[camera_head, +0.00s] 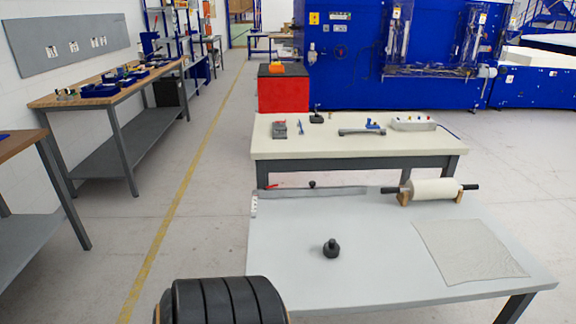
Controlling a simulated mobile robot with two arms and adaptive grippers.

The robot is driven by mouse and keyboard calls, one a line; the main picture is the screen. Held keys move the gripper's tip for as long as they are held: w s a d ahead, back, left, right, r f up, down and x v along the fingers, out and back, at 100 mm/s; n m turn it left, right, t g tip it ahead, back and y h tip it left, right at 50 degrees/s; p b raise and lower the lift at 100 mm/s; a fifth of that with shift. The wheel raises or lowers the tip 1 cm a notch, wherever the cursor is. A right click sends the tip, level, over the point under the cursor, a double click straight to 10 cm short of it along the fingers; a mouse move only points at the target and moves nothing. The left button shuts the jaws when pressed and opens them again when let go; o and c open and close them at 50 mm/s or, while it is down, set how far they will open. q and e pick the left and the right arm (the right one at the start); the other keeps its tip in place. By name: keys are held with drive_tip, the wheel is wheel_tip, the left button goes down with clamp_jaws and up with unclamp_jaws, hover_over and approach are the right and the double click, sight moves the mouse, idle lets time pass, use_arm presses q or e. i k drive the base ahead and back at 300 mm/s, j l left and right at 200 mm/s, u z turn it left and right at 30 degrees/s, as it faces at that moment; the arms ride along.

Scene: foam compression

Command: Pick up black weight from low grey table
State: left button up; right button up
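The black weight (331,249) stands upright on the low grey table (300,278), left of the middle of its top. It is small, with a wide round body and a narrower knob on top. Nothing touches it and open tabletop lies around it. Neither of my grippers shows in the head view, so their positions relative to the weight cannot be seen.
A white roll (435,190) on wooden supports stands at the table's back right. A thin pale sheet (468,250) lies at the right. A grey strip (312,192) runs along the back edge. A cream workbench (290,148) with tools stands behind.

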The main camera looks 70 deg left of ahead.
sight(330, 250)
drive_tip(key=u, duration=1.85)
drive_tip(key=j+u, duration=0.2)
drive_tip(key=j, duration=0.1)
